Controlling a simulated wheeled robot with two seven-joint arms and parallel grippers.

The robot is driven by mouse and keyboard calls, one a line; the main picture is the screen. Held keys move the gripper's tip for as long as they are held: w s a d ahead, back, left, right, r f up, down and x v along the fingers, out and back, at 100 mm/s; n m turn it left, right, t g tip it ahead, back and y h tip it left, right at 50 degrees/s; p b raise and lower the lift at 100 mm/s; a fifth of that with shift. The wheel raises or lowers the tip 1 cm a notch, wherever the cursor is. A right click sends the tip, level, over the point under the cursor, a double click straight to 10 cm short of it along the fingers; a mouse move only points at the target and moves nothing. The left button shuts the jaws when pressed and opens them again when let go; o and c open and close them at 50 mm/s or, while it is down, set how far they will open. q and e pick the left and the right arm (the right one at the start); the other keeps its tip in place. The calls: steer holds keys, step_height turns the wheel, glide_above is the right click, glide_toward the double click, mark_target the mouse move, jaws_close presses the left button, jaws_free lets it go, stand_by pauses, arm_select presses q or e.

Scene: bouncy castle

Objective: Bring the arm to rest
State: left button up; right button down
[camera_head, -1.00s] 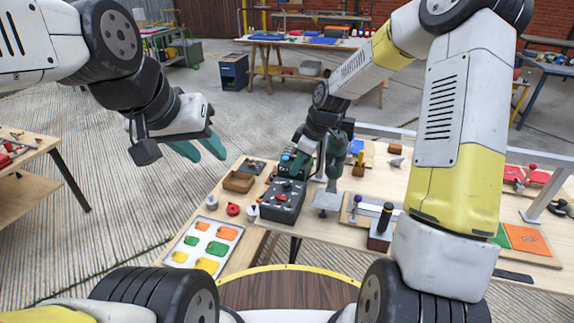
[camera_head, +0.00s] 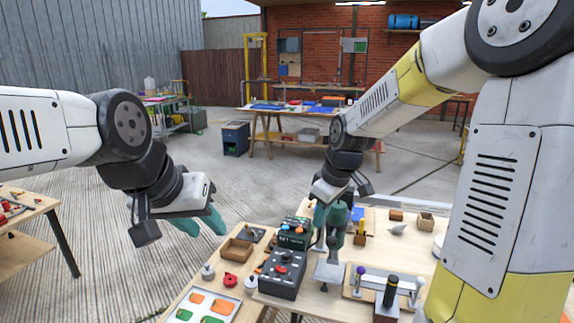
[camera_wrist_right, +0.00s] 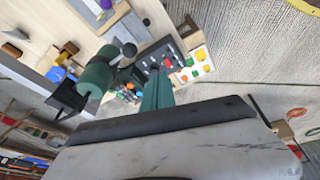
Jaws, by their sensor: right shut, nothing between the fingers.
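My right gripper (camera_head: 320,214) is shut and empty. It hangs in the air above the workbench (camera_head: 235,275), close to a green bench machine on a stand (camera_head: 338,216). In the right wrist view its teal fingers (camera_wrist_right: 157,92) lie together, with the green machine (camera_wrist_right: 97,76) beside them and the dark control box (camera_wrist_right: 160,58) beyond. My left gripper (camera_head: 204,223) is held out over the floor, left of the bench, with its two teal fingers apart and nothing between them. Its arm is bent at the left edge of the head view.
The dark control box (camera_head: 282,274) and a wooden tray (camera_head: 236,250) are on the bench. A tray of coloured pieces (camera_head: 201,306) is at its front left. Another table (camera_head: 30,208) stands at far left. Open concrete floor lies behind the bench.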

steer(key=s+d+r+m+t, duration=0.1)
steer(key=s+d+r+m, duration=0.1)
steer(key=s+r+m, duration=0.3)
steer(key=s+d+r+m+t, duration=0.2)
steer(key=s+d+r+m, duration=0.1)
steer(key=s, duration=1)
step_height(320, 180, up, 2)
steer(key=shift+s+d+r+m, duration=0.15)
steer(key=shift+s+d+m, duration=0.1)
steer(key=shift+m, duration=0.65)
